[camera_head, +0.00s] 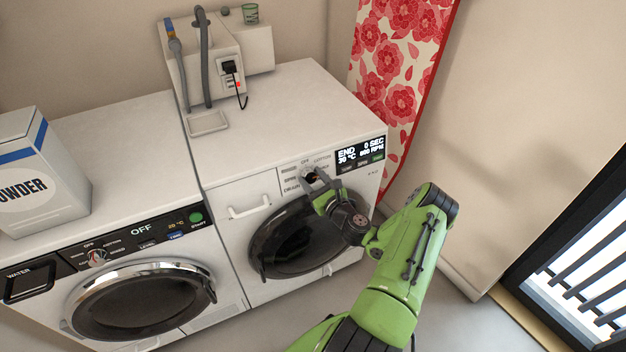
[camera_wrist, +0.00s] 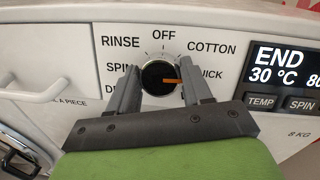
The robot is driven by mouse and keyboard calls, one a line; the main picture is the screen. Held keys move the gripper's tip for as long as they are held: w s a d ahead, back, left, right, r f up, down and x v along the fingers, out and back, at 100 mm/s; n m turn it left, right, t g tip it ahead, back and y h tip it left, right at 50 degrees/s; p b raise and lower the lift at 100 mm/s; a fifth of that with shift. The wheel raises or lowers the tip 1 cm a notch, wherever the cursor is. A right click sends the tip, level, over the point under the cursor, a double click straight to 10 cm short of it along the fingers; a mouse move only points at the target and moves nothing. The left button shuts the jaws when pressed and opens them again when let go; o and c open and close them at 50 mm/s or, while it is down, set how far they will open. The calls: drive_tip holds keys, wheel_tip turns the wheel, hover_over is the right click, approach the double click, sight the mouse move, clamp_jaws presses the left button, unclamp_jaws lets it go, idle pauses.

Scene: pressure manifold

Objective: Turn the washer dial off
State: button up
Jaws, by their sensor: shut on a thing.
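The washer dial (camera_wrist: 157,77) is a round black knob with an orange pointer, on the white panel of the right-hand machine. The pointer aims right, towards the QUICK label; OFF is printed above the dial. My gripper (camera_wrist: 159,82) has one finger on each side of the dial and is shut on it. In the head view my gripper (camera_head: 312,180) reaches up to the panel above the round door and hides most of the dial. The display (camera_head: 360,153) reads END, 0 SEC, 30 °C and 800 RPM.
A second machine with its own dial (camera_head: 97,256) and a display reading OFF (camera_head: 141,230) stands at left. A powder box (camera_head: 42,178) sits on top of it. A drawer handle (camera_wrist: 35,92) sticks out left of my gripper.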

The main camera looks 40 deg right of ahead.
drive_tip(key=n, duration=0.2)
drive_tip(key=n+y, duration=0.1)
drive_tip(key=n, duration=0.2)
drive_tip(key=shift+y, duration=0.3)
drive_tip(key=n+g+y, duration=0.1)
drive_tip(key=n, duration=0.6)
drive_tip(key=n+g+b, duration=0.1)
drive_tip(key=n, duration=0.1)
drive_tip(key=shift+n+g, duration=0.3)
drive_tip(key=shift+n, duration=0.1)
drive_tip(key=shift+n+g+b, duration=0.5)
drive_tip(key=shift+n+b, duration=0.05)
drive_tip(key=shift+n, duration=1.15)
drive_tip(key=o, duration=1)
drive_tip(key=shift+o, duration=0.2)
drive_tip(key=shift+r, duration=0.1)
